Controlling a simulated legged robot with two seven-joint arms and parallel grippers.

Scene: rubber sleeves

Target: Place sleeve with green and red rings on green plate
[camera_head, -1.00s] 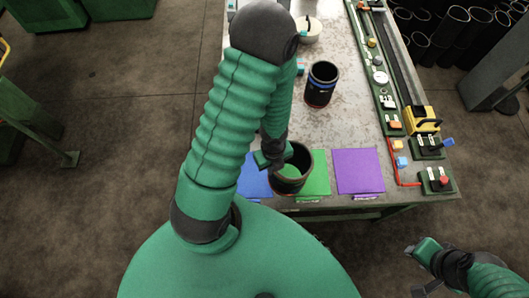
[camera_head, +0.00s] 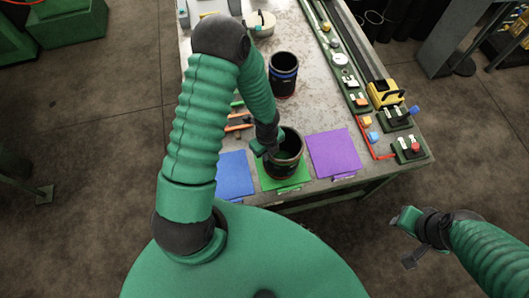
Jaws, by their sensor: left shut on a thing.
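A dark sleeve (camera_head: 290,151) is over the middle of the green plate (camera_head: 268,182), its open end up and roughly upright. I cannot tell whether its base touches the plate. Its ring colours are too small to make out. My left gripper (camera_head: 268,146) is shut on the left wall of this sleeve near its rim. My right gripper (camera_head: 408,238) is at the lower right, off the table and empty, its fingers apart.
A blue plate (camera_head: 235,174) lies left of the green plate and a purple plate (camera_head: 333,153) right. Another dark sleeve (camera_head: 283,77) with a blue ring stands farther back. Orange-handled tools (camera_head: 238,127) lie near my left arm. Switches and a yellow box (camera_head: 384,94) line the right edge.

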